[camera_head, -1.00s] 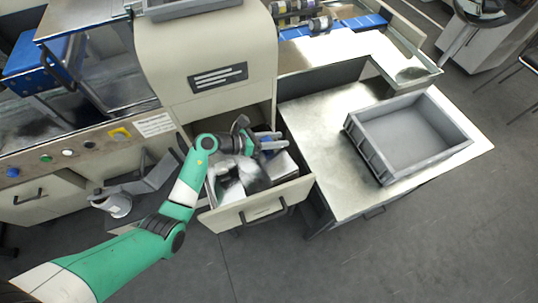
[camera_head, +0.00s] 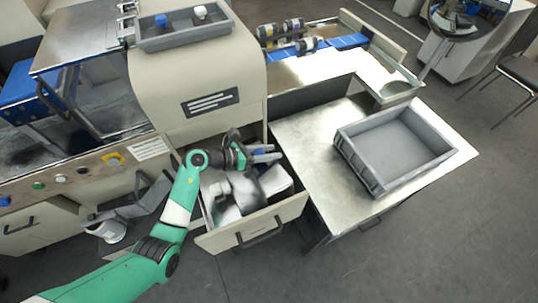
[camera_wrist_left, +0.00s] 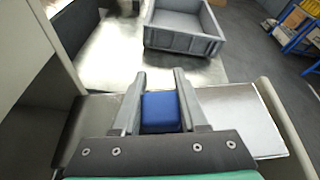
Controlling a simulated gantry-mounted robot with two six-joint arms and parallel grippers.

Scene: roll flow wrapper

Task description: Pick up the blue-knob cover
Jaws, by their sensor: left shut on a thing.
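My left gripper (camera_head: 264,154) is over the open drawer (camera_head: 232,240) of the machine. In the left wrist view its two fingers (camera_wrist_left: 158,90) stand on either side of a blue knob (camera_wrist_left: 160,110) and are shut on it. The knob's blue also shows between the fingers in the head view (camera_head: 262,148). The cover below the knob is hidden by the gripper, so I cannot tell whether it touches the drawer's contents. My right gripper is not in view.
The drawer holds several white and grey pieces (camera_head: 275,181). An empty grey bin (camera_head: 375,178) stands on the metal table (camera_head: 345,205) to the right. A grey tray (camera_head: 180,38) on top of the machine holds a blue-topped and a white-topped item.

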